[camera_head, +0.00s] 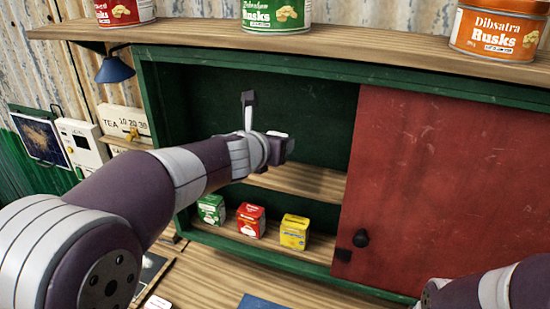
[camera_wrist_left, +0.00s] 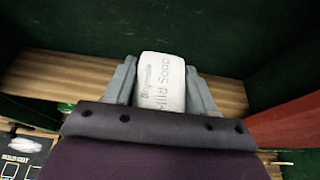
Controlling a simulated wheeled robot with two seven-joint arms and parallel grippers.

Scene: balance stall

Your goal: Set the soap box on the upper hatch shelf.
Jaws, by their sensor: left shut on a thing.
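The soap box (camera_wrist_left: 162,82) is white, with "Mild Soap" printed on it. My left gripper (camera_wrist_left: 161,90) is shut on it, one finger on each side. In the head view my left gripper (camera_head: 283,143) is at the open left part of the hatch, and only a small white bit of the soap box (camera_head: 278,134) shows past it. The upper hatch shelf (camera_head: 310,182) is a bare wooden board just below the gripper; in the left wrist view the shelf (camera_wrist_left: 225,94) runs behind the box. I cannot tell whether the box touches it. My right gripper is out of view.
Green (camera_head: 211,209), red (camera_head: 251,221) and yellow (camera_head: 294,232) boxes stand on the lower shelf. A red sliding door (camera_head: 430,170) covers the hatch's right part. Tins, including an orange one (camera_head: 497,33), stand on the top board (camera_head: 370,40). A blue lamp (camera_head: 114,68) hangs left.

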